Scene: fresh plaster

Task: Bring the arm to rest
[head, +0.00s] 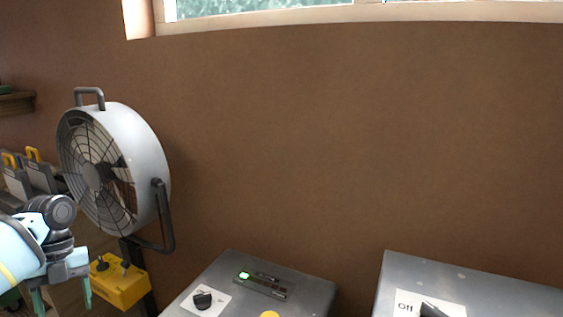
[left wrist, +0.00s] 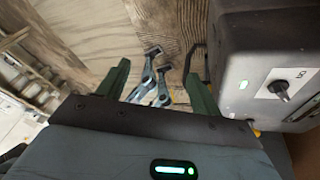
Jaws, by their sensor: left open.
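My left gripper (head: 62,298) is at the lower left of the head view, pointing down, with its two green fingers apart. The left wrist view also shows the open fingers of the left gripper (left wrist: 158,85), with nothing between them. Beyond the fingers, grey tools or tool-like parts (left wrist: 150,85) lie on a wooden surface. In the head view the gripper is in front of and left of a yellow box (head: 122,285). My right gripper is in neither view.
A large white drum fan (head: 150,150) stands behind the left arm. A grey metal box with a dial (head: 305,285) is at bottom centre, and another grey box (head: 500,290) marked Off is at right. The brown wall (head: 350,130) above them is clear.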

